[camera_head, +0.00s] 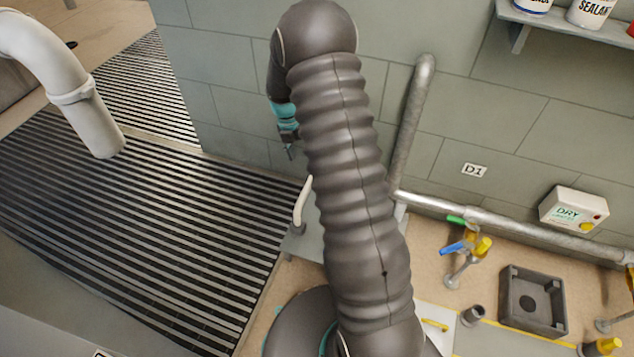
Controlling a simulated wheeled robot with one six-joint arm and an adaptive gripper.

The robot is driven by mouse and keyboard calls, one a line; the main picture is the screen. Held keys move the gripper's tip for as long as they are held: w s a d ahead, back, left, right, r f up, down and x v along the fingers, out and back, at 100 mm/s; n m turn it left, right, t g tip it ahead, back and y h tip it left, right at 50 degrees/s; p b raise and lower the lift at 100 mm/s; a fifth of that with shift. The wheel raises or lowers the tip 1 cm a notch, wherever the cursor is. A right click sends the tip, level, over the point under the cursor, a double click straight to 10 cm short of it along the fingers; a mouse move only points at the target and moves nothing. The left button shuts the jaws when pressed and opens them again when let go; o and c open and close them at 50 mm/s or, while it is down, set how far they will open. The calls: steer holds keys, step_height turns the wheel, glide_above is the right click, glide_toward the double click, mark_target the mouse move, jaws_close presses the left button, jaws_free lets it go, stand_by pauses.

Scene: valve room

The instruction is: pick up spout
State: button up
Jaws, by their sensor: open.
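A slim, curved, cream-coloured piece (301,205) that looks like the spout stands upright on a grey surface, just left of my arm in the head view. Its top bends toward my arm. My gripper (290,150) shows small and dark below a teal wrist band, up and slightly left of this piece and apart from it. It is open, and nothing shows between its fingers. My arm hides part of the gripper and the area right of the cream piece.
A slatted floor (130,220) lies to the left, under a large white bent pipe (70,85). On the right are a valve with blue and yellow handles (465,250), a square dark block (533,302), a DRY box (573,210) and a wall pipe (500,222).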

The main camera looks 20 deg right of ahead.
steer(key=f, duration=0.5)
steer(key=s+d+f+b, duration=0.1)
steer(key=f, duration=0.2)
steer(key=shift+s, duration=0.1)
steer(key=shift+s+d+f+b, duration=0.1)
steer(key=shift+s+f, duration=0.1)
steer(key=shift+f, duration=0.65)
steer(key=shift+s+d+f+b, duration=0.1)
steer(key=shift+s+f+b, duration=0.05)
steer(key=shift+f, duration=0.65)
steer(key=shift+s+d+f+b, duration=0.1)
steer(key=shift+s+f, duration=0.1)
steer(key=shift+f, duration=0.65)
jaws_close()
